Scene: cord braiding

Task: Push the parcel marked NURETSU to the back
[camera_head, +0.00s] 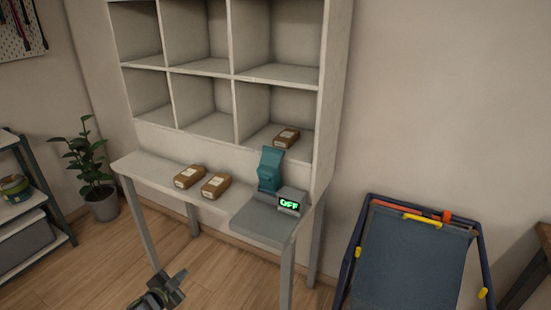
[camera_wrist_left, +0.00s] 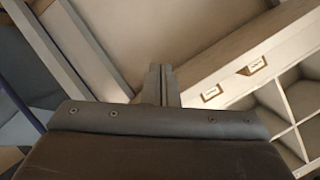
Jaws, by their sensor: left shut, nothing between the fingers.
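Three brown parcels with pale labels show in the head view; the writing is too small to read, so I cannot tell which is NURETSU. One parcel (camera_head: 286,138) sits in the lower right compartment of the shelf unit. Two parcels, a left one (camera_head: 188,176) and a right one (camera_head: 216,186), lie side by side on the table ledge (camera_head: 150,167). Two labelled parcels also show in the left wrist view (camera_wrist_left: 211,92). My left gripper (camera_head: 178,281) is shut and empty, low in front of the table and apart from all parcels. My right gripper is out of view.
Compartment dividers (camera_head: 235,113) border the shelf openings. A blue-framed stand (camera_head: 410,260) is at right, a potted plant (camera_head: 90,165) at left.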

